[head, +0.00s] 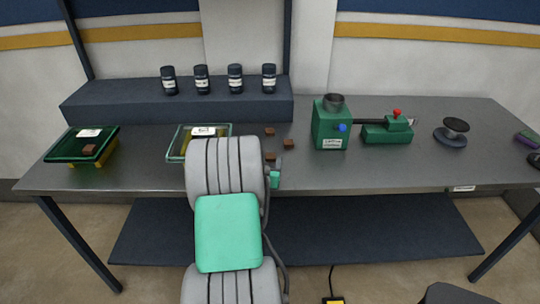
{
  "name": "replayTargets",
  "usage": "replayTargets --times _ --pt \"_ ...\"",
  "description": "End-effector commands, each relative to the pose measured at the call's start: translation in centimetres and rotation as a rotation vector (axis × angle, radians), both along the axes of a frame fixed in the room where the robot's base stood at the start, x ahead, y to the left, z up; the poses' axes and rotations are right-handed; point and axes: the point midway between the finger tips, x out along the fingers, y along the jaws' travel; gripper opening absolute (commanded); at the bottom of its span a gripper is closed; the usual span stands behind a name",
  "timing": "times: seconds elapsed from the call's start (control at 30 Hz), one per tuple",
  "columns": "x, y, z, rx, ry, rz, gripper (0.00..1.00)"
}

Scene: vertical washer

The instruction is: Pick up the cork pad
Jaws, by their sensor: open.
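Small brown square pieces, which may be cork, lie loose on the grey table: one at the back (269,131), one to its right and nearer (289,144), and one nearer still (270,156), close to my arm. Another brown piece (89,150) sits in the green-rimmed tray (62,153) at the left. I cannot tell for sure which piece is the cork pad. My grey and green arm rises in front of the table and covers part of its near edge. My gripper does not show; the arm hides whatever lies behind it.
A clear-rimmed tray (178,149) with a white label is partly behind my arm. Several dark jars, one here (235,78), stand on a raised shelf (180,109). A green machine (331,128) and a round grey stand (452,135) are to the right. The front right tabletop is clear.

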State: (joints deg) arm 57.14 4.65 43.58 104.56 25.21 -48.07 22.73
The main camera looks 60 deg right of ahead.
Motion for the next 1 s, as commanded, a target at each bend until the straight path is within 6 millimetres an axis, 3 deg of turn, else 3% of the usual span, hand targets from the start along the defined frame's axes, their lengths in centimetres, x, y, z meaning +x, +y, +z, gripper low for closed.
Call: replayTargets --times 0.13,0.37,1.0 --pt "0.4 -1.9 -0.4 0.002 0.001 -0.002 0.61" --pt "0.4 -2.1 -0.4 0.001 0.001 -0.003 0.60" --pt "0.3 -2.0 -0.4 0.001 0.000 -0.004 0.08"
